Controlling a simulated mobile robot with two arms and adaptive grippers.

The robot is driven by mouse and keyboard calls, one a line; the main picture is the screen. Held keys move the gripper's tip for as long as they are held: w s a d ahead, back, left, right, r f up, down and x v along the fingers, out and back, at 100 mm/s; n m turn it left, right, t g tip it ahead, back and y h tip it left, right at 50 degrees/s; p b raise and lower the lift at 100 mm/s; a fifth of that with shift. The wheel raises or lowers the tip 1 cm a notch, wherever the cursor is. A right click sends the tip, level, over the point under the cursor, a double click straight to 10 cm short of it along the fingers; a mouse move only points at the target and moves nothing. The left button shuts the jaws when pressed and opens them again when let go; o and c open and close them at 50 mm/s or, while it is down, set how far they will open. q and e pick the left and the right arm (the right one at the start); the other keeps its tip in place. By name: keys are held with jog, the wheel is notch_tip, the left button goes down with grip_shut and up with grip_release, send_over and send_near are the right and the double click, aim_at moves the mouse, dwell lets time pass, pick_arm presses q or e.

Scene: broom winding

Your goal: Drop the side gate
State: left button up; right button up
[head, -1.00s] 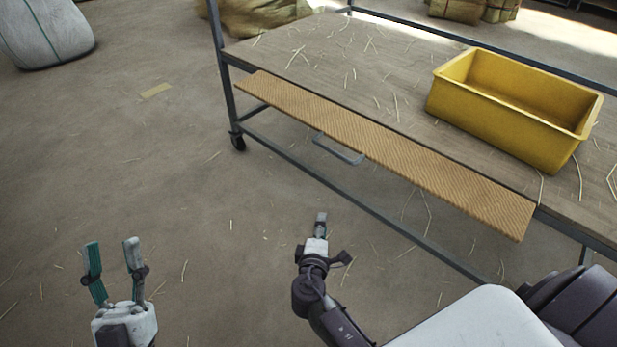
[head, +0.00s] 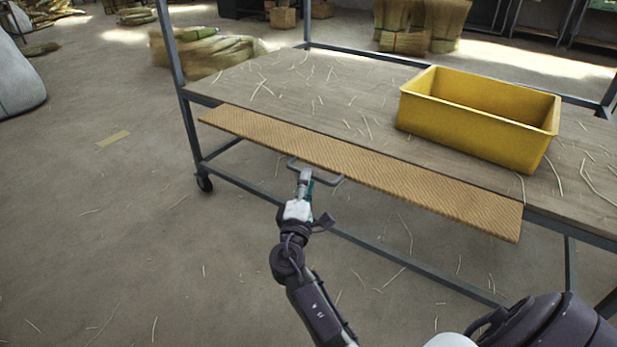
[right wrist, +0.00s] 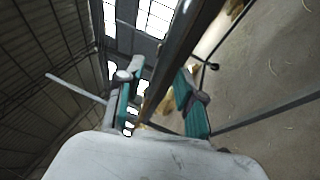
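The side gate (head: 370,170) is a long tan ribbed panel along the near edge of the cart's tabletop. It is raised, jutting out from that edge. A grey U-shaped handle (head: 331,181) sticks out below it, left of its middle. My right gripper (head: 305,176) is at the left part of this handle, below the panel. In the right wrist view its two fingers (right wrist: 160,82) stand apart, with a thin grey bar passing at the left finger. I cannot tell whether the fingers touch the handle. My left gripper is out of view.
The wheeled cart has a wooden top (head: 270,90) strewn with straw and a metal post (head: 178,80) at its left corner. A yellow bin (head: 475,128) stands on it at the right. Straw bundles (head: 205,55) lie behind.

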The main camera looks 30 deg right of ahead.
aim_at(326, 159)
jog(key=shift+x, duration=1.35)
grip_shut()
